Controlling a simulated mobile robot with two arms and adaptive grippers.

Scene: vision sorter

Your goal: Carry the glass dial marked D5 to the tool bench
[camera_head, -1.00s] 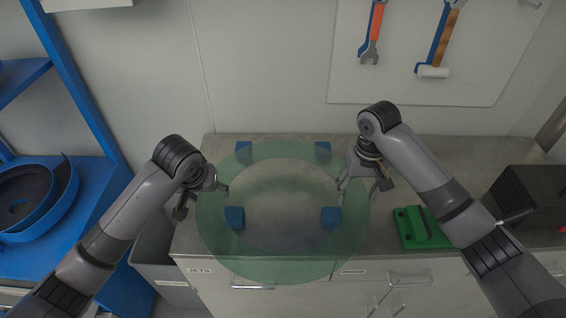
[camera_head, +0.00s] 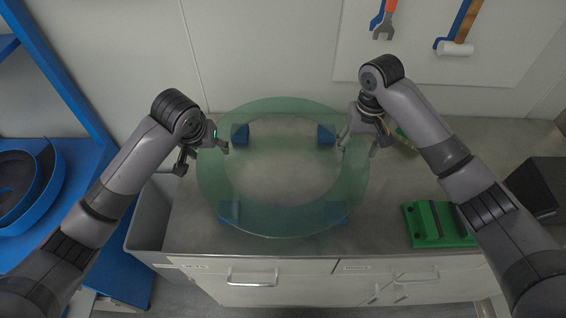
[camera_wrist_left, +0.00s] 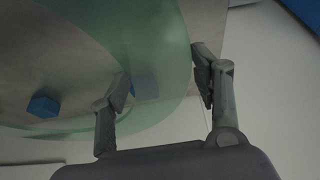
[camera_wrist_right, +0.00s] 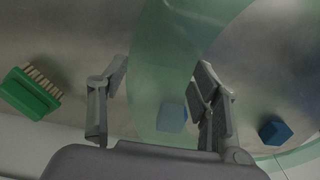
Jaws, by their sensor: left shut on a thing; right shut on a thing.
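The glass dial (camera_head: 283,222) is a wide, clear green ring held level above the tool bench (camera_head: 395,190). No D5 mark is legible. My left gripper (camera_head: 203,155) is shut on its left rim, and my right gripper (camera_head: 362,147) is shut on its right rim. The glass also shows at the fingers in the left wrist view (camera_wrist_left: 165,60) and the right wrist view (camera_wrist_right: 165,70). Blue blocks stand on the bench under the ring, such as the back left block (camera_head: 240,133) and front right block (camera_head: 335,213). I cannot tell whether the glass touches them.
Another green item is partly hidden behind my right arm. A blue shelf (camera_head: 60,165) stands at left. Tools hang on a wall board (camera_head: 420,65).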

